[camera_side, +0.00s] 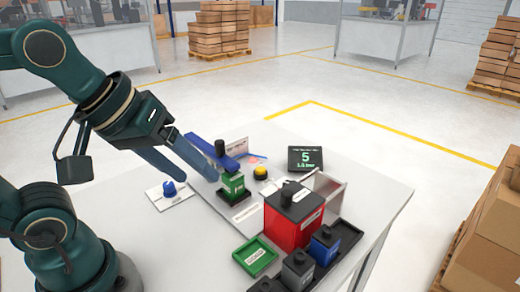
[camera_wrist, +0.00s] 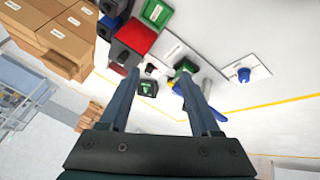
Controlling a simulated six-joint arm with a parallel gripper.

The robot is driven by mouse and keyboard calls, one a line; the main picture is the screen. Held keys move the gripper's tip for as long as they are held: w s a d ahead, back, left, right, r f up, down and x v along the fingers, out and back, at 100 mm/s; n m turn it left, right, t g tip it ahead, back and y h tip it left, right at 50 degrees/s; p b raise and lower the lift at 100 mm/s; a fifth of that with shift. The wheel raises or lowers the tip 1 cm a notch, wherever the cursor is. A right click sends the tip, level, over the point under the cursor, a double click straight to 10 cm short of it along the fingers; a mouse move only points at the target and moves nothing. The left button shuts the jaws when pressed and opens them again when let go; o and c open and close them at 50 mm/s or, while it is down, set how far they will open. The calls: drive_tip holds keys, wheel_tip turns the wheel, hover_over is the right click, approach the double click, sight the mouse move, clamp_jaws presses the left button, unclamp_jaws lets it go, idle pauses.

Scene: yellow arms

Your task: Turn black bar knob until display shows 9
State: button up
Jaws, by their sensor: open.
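The dark display (camera_side: 305,158) stands at the back of the table and shows a green 5 with "1.0 bar" below. It also appears between my fingers in the wrist view (camera_wrist: 148,88). My gripper (camera_side: 202,178) is open and empty, its two blue fingers spread above the table beside a green block (camera_side: 232,188); in the wrist view its fingertips (camera_wrist: 158,73) are wide apart. A small dark shape (camera_wrist: 151,69) lies between the fingertips in the wrist view; I cannot tell whether it is the black bar knob. No knob is clearly identifiable as that one.
A red box (camera_side: 291,218) with a black top stands at the table's front right, near blue and dark blocks in a black tray. A blue knob (camera_side: 169,188) and yellow button (camera_side: 260,173) are nearby.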

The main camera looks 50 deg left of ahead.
drive_tip(key=shift+s+a+f+m, duration=0.15)
drive_tip(key=shift+s+f+m, duration=0.3)
drive_tip(key=shift+m, duration=0.25)
drive_tip(key=w+r+m+t, duration=0.1)
drive_tip(key=w+r, duration=0.4)
drive_tip(key=w, duration=0.2)
drive_tip(key=m+g+y, duration=0.1)
drive_tip(key=m+g, duration=0.1)
hover_over(287, 181)
drive_tip(key=s+d, duration=0.1)
drive_tip(key=s, duration=0.2)
wheel_tip(287, 181, down, 11)
drive_tip(key=shift+g, duration=0.4)
wheel_tip(287, 181, down, 5)
drive_tip(key=shift+w+r, duration=0.1)
drive_tip(key=shift+r, duration=0.1)
drive_tip(key=shift+x, duration=2.55)
